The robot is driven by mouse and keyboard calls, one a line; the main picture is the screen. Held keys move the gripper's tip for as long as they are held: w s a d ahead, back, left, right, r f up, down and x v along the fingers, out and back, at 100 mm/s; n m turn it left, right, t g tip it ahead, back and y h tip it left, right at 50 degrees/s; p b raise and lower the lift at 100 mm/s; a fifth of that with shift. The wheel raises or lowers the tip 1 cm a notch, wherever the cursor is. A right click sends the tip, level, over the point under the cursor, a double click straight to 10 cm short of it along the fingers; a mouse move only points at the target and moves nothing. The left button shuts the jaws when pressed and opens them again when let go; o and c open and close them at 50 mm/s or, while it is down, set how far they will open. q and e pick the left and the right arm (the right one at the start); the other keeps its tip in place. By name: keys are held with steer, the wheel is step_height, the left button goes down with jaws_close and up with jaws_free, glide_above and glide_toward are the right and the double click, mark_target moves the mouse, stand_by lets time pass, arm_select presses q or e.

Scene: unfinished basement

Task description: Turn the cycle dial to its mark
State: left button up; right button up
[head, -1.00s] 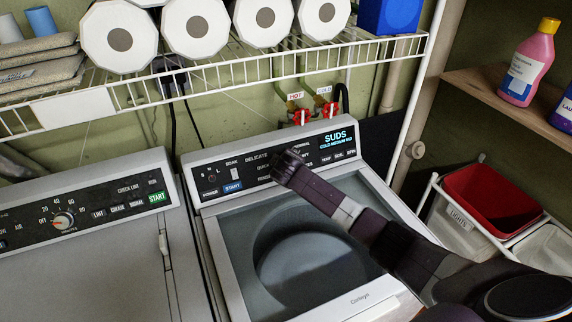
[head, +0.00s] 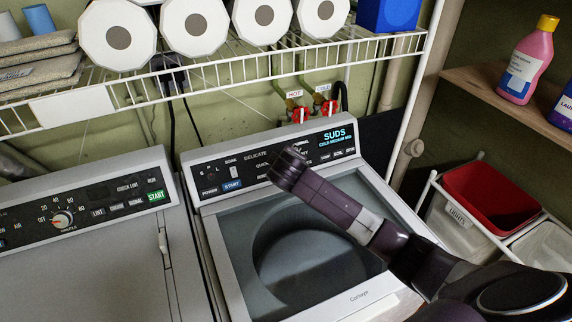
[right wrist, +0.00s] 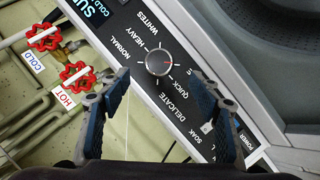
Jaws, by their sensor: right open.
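The cycle dial (right wrist: 158,63) is a round, light-rimmed knob on the washer's black control panel (right wrist: 146,40). In the right wrist view, NORMAL, HEAVY, WHITES, QUICK and DELICATE stand around it. In the head view, my right gripper (head: 287,169) covers much of the dial area. My left gripper is not in view.
The washer lid (head: 240,245) lies below the panel. A second machine (head: 90,275) stands to the left. A wire shelf (head: 240,75) with white rolls hangs above. Red hot and cold valves (head: 300,115) sit behind the panel. Laundry bins (head: 490,195) stand at the right.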

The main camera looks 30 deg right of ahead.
steer(key=shift+v, duration=1.3)
